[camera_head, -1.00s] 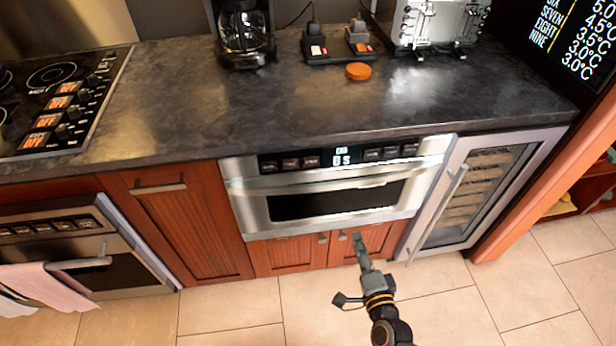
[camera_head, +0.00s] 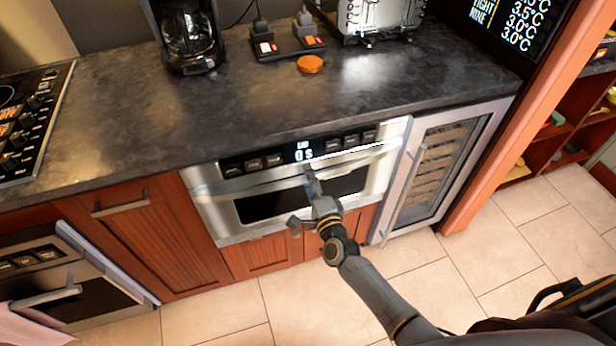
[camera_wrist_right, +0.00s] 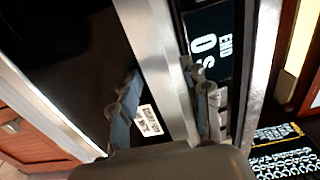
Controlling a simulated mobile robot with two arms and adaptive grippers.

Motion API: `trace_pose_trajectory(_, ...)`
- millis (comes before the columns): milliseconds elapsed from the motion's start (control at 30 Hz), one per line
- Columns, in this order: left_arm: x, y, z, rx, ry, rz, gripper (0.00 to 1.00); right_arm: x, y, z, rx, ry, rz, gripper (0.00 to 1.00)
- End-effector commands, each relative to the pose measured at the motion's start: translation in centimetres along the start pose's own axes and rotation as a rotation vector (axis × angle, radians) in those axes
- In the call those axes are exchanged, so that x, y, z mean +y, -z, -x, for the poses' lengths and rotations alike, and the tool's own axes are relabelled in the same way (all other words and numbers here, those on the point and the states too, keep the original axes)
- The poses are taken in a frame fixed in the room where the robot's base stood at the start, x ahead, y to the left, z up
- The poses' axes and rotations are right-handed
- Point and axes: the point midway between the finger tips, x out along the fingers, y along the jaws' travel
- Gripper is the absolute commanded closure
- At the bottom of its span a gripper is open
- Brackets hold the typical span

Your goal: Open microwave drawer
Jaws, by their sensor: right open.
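The microwave drawer (camera_head: 217,213) is a stainless steel front with a dark window, set under the counter, and it looks shut. Its silver handle (camera_head: 235,182) runs across the front below the control panel; a silver bar that looks like it crosses the right wrist view (camera_wrist_right: 160,70). My right gripper (camera_head: 303,199) is open in front of the drawer. In the right wrist view its fingers (camera_wrist_right: 166,108) lie on either side of the bar, with the window left and the display right. I cannot tell whether they touch it. My left gripper is not in view.
The dark counter (camera_head: 120,125) overhangs above, with a coffee maker (camera_head: 186,35) and an orange disc (camera_head: 311,64). A glass-door cooler (camera_head: 440,165) stands right of the drawer, a wooden cabinet (camera_head: 140,235) left. The tiled floor (camera_head: 215,315) in front is open.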

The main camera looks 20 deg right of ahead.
Motion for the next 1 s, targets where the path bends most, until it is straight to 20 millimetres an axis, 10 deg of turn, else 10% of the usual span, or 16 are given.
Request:
trace_pose_trajectory(400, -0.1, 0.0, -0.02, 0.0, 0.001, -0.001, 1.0, 0.01, -0.01, -0.89, 0.0, 0.0, -0.001, 0.53)
trace_pose_trajectory(633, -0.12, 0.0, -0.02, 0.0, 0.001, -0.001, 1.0, 0.0, -0.01, -0.88, 0.0, 0.0, 0.0, 1.0)
trace_pose_trajectory(1000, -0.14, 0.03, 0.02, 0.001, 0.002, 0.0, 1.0, 0.03, 0.0, -0.71, 0.0, -0.001, 0.0, 1.0)
